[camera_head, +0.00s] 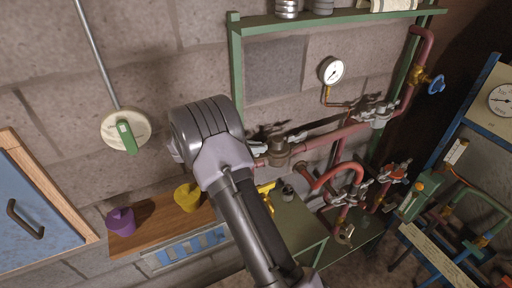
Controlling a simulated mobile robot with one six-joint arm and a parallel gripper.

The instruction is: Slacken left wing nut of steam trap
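My arm (240,195) crosses the middle of the view, and its large grey joint is in front of the wall. I cannot make out my gripper; the arm appears to hide it. A brownish fitting (278,152) sits in the red pipe just right of my arm and may be the steam trap. Its left side is partly covered by the arm, and its wing nuts are too small to tell apart. Other grey clamped fittings show on the pipe at the upper right (376,114) and lower down (349,195).
A pressure gauge (332,71) stands above the red pipe (335,137). A blue-handled valve (436,85) is at the right. A wooden shelf (150,231) holds purple (121,221) and yellow (187,197) objects. A green-handled disc (126,131) and blue cabinet (35,210) are left.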

